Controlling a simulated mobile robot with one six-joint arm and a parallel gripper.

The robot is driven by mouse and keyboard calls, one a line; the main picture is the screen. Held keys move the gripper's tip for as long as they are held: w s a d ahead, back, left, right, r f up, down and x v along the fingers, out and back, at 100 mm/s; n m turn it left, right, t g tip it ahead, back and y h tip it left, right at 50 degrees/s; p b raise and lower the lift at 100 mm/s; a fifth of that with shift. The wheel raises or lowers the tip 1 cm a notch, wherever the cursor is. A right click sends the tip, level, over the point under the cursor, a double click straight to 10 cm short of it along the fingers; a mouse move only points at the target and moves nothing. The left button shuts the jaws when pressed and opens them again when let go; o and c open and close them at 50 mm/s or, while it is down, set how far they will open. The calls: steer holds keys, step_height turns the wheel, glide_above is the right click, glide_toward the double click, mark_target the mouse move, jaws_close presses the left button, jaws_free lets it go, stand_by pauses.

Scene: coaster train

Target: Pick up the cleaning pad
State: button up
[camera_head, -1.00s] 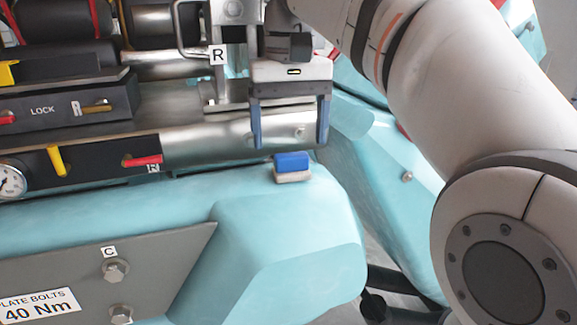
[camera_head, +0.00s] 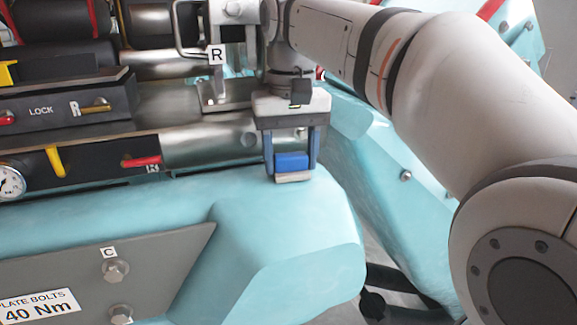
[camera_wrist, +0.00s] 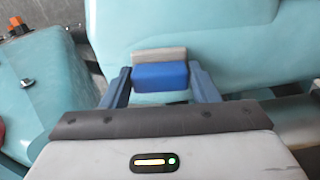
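The cleaning pad (camera_head: 292,162) is a small block with a blue top and a beige underside. It rests on the teal body surface near its rounded upper edge. In the wrist view the pad (camera_wrist: 160,77) sits between the two blue fingers. My gripper (camera_head: 292,172) is over the pad, with one finger along each side. In the wrist view the fingertips of my gripper (camera_wrist: 160,68) look closed against the pad's sides. The pad looks level and still on the surface.
A metal cross tube and bracket marked R (camera_head: 216,55) stand behind the gripper. A black LOCK panel (camera_head: 60,100), red and yellow levers and a gauge (camera_head: 10,183) are at left. A grey bolted plate (camera_head: 110,270) is at lower left. The teal surface around the pad is clear.

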mark_target(290, 154)
steer(key=c, duration=0.5)
step_height(290, 154, up, 10)
steer(key=shift+p, duration=0.4)
